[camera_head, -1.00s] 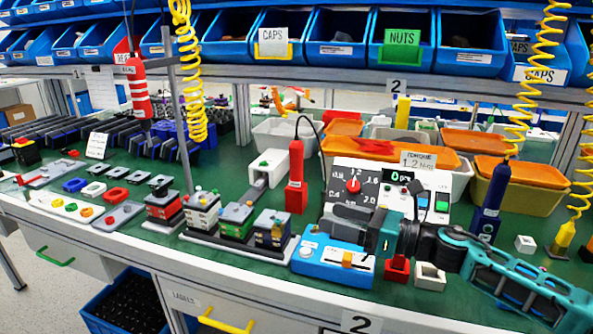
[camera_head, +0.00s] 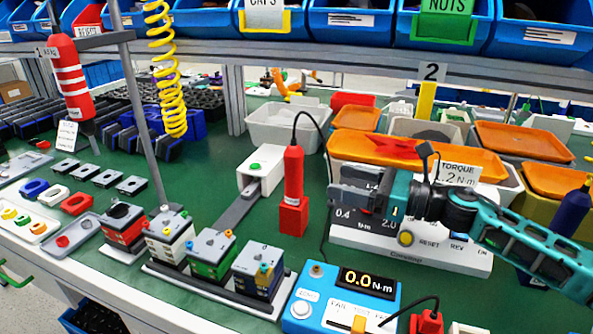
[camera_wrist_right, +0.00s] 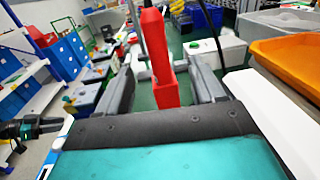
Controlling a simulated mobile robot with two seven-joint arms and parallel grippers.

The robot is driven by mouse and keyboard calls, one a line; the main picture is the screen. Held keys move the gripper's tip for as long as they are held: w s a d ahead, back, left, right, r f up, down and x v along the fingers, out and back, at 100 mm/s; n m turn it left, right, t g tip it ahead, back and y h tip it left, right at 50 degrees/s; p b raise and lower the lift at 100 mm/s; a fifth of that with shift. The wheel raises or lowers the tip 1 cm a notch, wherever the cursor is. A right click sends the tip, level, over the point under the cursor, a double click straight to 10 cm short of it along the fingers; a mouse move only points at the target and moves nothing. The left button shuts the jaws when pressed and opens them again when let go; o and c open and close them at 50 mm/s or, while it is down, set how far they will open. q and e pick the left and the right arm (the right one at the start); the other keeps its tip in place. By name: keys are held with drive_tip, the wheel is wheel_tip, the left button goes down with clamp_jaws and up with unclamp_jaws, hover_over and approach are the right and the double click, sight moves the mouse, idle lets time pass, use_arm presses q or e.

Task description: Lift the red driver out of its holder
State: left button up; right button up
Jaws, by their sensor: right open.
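The red driver (camera_head: 292,172) stands upright in its red block holder (camera_head: 293,216) on the green bench, with a black cable looping from its top. My right gripper (camera_head: 338,198) is just right of the driver in the head view, pointing left at it, and covers part of the torque controller. In the wrist view the driver (camera_wrist_right: 154,42) and the red holder below it (camera_wrist_right: 167,93) appear between the two grey fingers of my open right gripper (camera_wrist_right: 163,62). I see no grip on the driver.
The white torque controller (camera_head: 390,245) stands behind my right gripper. A blue tester (camera_head: 345,296) reading 0.0 is in front. Several stacked modules (camera_head: 210,252) stand left. A white box (camera_head: 262,168) and orange-lidded bins (camera_head: 415,155) are behind. A striped red tool (camera_head: 70,80) hangs far left.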

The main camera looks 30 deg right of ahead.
sight(302, 171)
drive_tip(key=p+x, duration=0.1)
drive_tip(key=x, duration=1.1)
drive_tip(key=shift+s+a+r, duration=0.15)
drive_tip(key=shift+a, duration=0.05)
drive_tip(key=shift+w+a, duration=0.25)
drive_tip(key=shift+w, duration=0.1)
clamp_jaws()
idle(0.4)
